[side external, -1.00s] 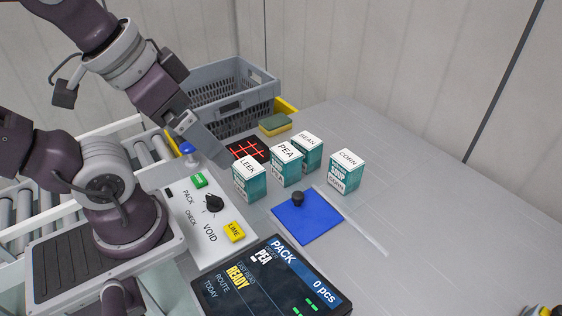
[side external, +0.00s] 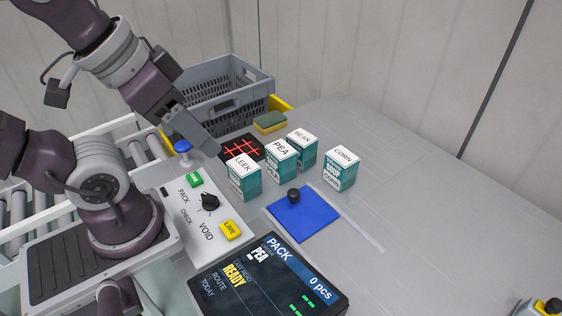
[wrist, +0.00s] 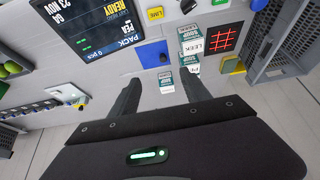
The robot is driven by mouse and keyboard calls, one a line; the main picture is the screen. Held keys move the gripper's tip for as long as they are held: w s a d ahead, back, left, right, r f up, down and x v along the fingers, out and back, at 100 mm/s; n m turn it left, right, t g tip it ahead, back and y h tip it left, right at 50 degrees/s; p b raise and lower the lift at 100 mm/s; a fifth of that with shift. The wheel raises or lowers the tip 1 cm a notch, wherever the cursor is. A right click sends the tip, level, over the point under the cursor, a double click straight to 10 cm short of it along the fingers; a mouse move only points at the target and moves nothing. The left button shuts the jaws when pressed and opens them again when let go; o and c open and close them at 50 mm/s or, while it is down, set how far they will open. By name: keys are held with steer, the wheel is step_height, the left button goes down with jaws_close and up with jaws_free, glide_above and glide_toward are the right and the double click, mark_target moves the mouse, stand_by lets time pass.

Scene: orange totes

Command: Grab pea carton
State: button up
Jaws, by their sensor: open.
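The pea carton (side external: 280,165) is a teal and white box with PEA on its white top. It stands upright between the leek carton (side external: 243,178) and the bean carton (side external: 302,150) in the side view; the corn carton (side external: 340,170) stands to the right. My gripper (side external: 208,143) is up and left of the leek carton, apart from the pea carton. In the wrist view my gripper (wrist: 161,78) has its two fingers spread, with nothing held. Cartons show beyond the fingers there, and the right finger partly covers one whose label I cannot fully read.
A blue pad (side external: 305,215) with a black knob lies in front of the cartons. A grey crate (side external: 225,90), a sponge (side external: 270,122) and a black pad with a red grid (side external: 243,149) are behind. A control panel and display (side external: 268,275) are in front.

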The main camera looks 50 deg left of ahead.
steer(key=w+a+n+g, duration=0.2)
steer(key=w+n, duration=0.5)
steer(key=w, duration=0.3)
steer(key=n+g, duration=0.4)
steer(key=n, duration=0.7)
glide_above(281, 148)
step_height(281, 148, down, 14)
steer(key=shift+r, duration=0.1)
step_height(281, 148, down, 7)
steer(key=shift+r, duration=0.15)
steer(key=shift+f, duration=0.35)
jaws_close()
